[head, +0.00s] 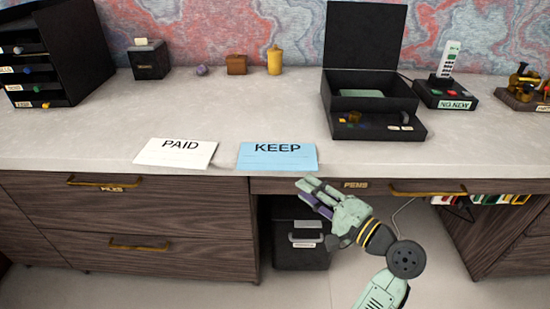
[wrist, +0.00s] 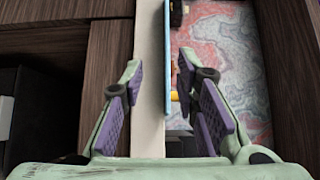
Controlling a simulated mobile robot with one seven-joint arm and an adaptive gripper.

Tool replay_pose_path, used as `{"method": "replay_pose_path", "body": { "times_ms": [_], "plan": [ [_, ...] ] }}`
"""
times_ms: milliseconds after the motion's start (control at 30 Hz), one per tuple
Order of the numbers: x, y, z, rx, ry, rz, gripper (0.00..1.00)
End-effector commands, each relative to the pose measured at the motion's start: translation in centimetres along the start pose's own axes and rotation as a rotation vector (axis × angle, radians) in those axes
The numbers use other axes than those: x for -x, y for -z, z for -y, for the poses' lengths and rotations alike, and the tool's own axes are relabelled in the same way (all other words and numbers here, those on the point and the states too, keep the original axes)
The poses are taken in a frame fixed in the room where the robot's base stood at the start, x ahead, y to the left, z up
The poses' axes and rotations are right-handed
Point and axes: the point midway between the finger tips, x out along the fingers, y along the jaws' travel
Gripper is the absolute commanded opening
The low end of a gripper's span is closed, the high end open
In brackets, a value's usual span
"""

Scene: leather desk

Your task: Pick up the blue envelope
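The blue envelope (head: 277,161), marked KEEP, lies flat on the desk with its near edge at the desk's front edge. In the wrist view it shows edge-on as a thin blue strip (wrist: 167,60) between the fingers. My gripper (head: 308,189) is in front of the desk, just below the envelope's right near corner in the head view. Its fingers are apart and empty, one on each side of the desk's edge line in the wrist view (wrist: 160,66). I cannot tell whether they touch the envelope.
A white PAID envelope (head: 177,152) lies just left of the blue one. An open black box (head: 374,120) stands behind to the right. The desk (head: 100,125) has drawers with brass handles (head: 427,191) below its front edge.

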Motion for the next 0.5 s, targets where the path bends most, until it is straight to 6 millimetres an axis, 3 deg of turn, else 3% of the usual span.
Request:
{"method": "replay_pose_path", "body": {
  "times_ms": [200, 500],
  "plan": [
    [-3.6, -0.1, 0.2, 0.003, 0.000, 0.004, 0.28],
    [-6.5, -0.2, 0.9, 0.006, 0.000, 0.003, 0.28]
  ]
}}
